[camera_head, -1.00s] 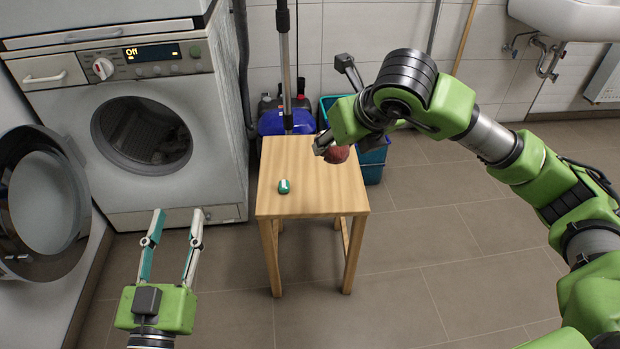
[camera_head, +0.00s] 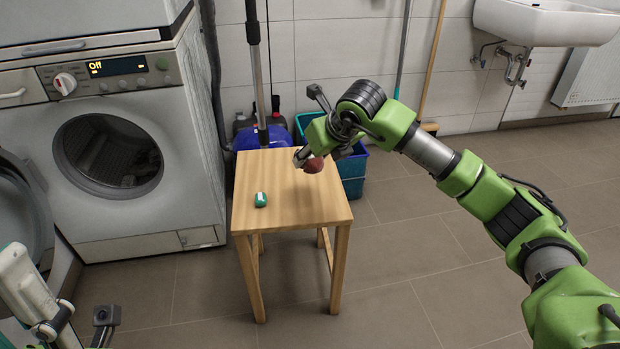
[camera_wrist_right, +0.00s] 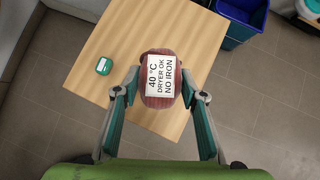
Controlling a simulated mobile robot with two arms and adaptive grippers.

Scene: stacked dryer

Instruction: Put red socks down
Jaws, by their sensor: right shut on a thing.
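The red socks (camera_head: 314,166) are a rounded bundle at the right side of a small wooden table (camera_head: 285,212). In the right wrist view, the red socks (camera_wrist_right: 160,101) carry a white label reading "40 °C DRYER OK NO IRON". My right gripper (camera_head: 305,158) is shut on them, its teal fingers on either side in the right wrist view (camera_wrist_right: 159,84). They appear over the tabletop; I cannot tell whether they touch it. Only part of my left gripper (camera_head: 38,300) shows at the bottom left; its fingertips are not clear.
A small teal bundle with a white label (camera_head: 261,200) lies on the table's left side. The middle of the tabletop is bare. A washing machine or dryer (camera_head: 200,238) stands at left. Blue-green bins (camera_head: 352,170) stand behind the table, and a sink (camera_head: 545,22) hangs at upper right.

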